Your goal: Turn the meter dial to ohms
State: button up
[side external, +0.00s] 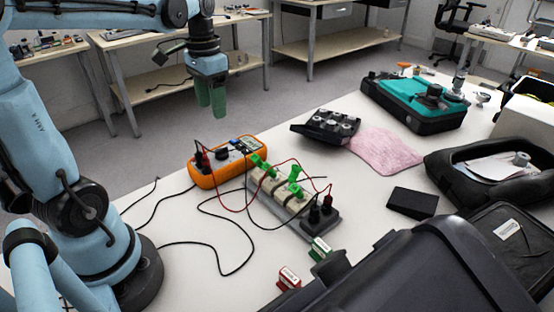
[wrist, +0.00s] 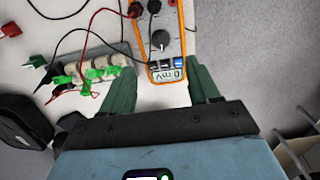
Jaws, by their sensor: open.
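An orange multimeter (side external: 224,164) lies on the white table, with a dark round dial (side external: 221,155) on its face. In the wrist view the meter (wrist: 154,50) shows its dial (wrist: 160,39) in the upper middle, and its display (wrist: 165,74) reads what looks like "0 mV". The dial's exact setting is too small to read. Red and black leads are plugged into the meter's end away from the display. My gripper (side external: 212,107) is above the table's back edge, up and behind the meter. Its green fingers (wrist: 163,90) are open and empty, clear of the dial.
A terminal block (side external: 277,191) with green clips and leads stands right of the meter. Loose black cables (side external: 215,235) curl over the table in front. A black tray (side external: 326,127), a pink cloth (side external: 384,152) and a teal-topped case (side external: 412,97) lie further right. A large black case fills the near right.

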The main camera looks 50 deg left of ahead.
jog(key=shift+a, duration=0.1)
jog(key=shift+c, duration=1.2)
jog(key=shift+a+f+h, duration=0.25)
jog(key=shift+a+h, duration=0.05)
jog(key=shift+a, duration=0.05)
jog(key=shift+c, duration=1.1)
jog(key=a+h, duration=0.1)
jog(key=a+f+t+h, duration=0.1)
jog(key=a, duration=0.1)
jog(key=a+f+h, duration=0.1)
jog(key=a, duration=0.1)
jog(key=shift+s+a+t, duration=0.2)
jog(key=shift+s+t, duration=0.1)
jog(key=shift+s, duration=0.1)
grip_shut()
jog(key=m+t+h, duration=0.1)
jog(key=t+h, duration=0.1)
jog(key=t, duration=0.1)
send_near(222, 152)
jog(key=w+a+f, duration=0.2)
jog(key=f, duration=0.1)
jog(key=w+a+f, duration=0.1)
jog(key=w+f, duration=0.1)
jog(key=d, duration=0.3)
jog(key=shift+f, duration=0.15)
jog(key=shift+d, duration=0.5)
